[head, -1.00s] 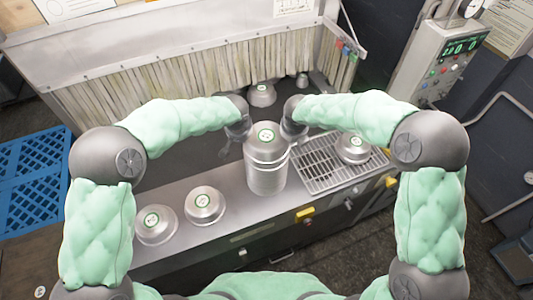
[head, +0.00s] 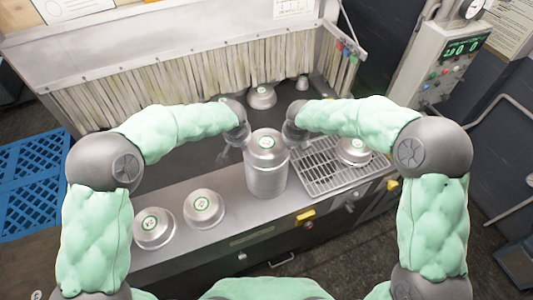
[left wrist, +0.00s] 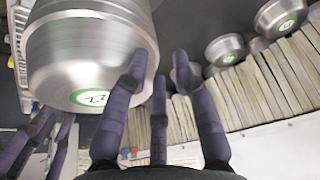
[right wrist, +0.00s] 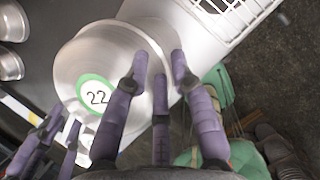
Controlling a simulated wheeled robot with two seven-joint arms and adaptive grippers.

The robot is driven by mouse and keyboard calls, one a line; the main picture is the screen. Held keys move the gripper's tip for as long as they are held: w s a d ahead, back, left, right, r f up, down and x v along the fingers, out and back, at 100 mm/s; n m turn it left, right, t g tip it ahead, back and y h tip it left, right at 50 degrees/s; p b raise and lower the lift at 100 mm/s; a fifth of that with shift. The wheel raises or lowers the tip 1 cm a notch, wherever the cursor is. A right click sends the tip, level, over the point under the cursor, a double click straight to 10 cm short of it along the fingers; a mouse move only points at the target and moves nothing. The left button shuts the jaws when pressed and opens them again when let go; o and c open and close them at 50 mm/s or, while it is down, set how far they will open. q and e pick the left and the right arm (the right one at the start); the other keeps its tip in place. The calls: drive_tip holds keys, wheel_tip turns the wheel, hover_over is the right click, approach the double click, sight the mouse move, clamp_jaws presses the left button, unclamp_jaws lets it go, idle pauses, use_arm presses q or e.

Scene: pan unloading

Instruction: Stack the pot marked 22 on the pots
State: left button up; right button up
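The pot marked 22 (head: 266,151) is a round silver metal pot, bottom up, with a green-ringed label on top. It sits level on a stack of silver pots (head: 266,181) at the counter's middle. My left gripper (head: 228,152) is at the pot's left side and my right gripper (head: 291,142) at its right. In the left wrist view the pot (left wrist: 85,40) is beside my left gripper's spread purple fingers (left wrist: 158,75). In the right wrist view the pot (right wrist: 115,60) shows its 22 beside my right gripper's spread fingers (right wrist: 160,65). Finger contact is unclear.
Two more labelled pots (head: 153,228) (head: 203,208) stand on the counter at front left. Another (head: 354,151) sits on the metal grate (head: 320,177) at right. A pot (head: 262,97) and a smaller one (head: 302,83) stand by the strip curtain (head: 200,85). A control box (head: 440,65) stands at right.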

use_arm(q)
drive_tip(key=shift+r, duration=0.1)
use_arm(e)
drive_tip(key=shift+f, duration=0.1)
use_arm(q)
drive_tip(key=v, duration=1.1)
drive_tip(key=shift+s+r, duration=0.25)
drive_tip(key=shift+r, duration=0.05)
use_arm(e)
drive_tip(key=v, duration=1.2)
idle(0.4)
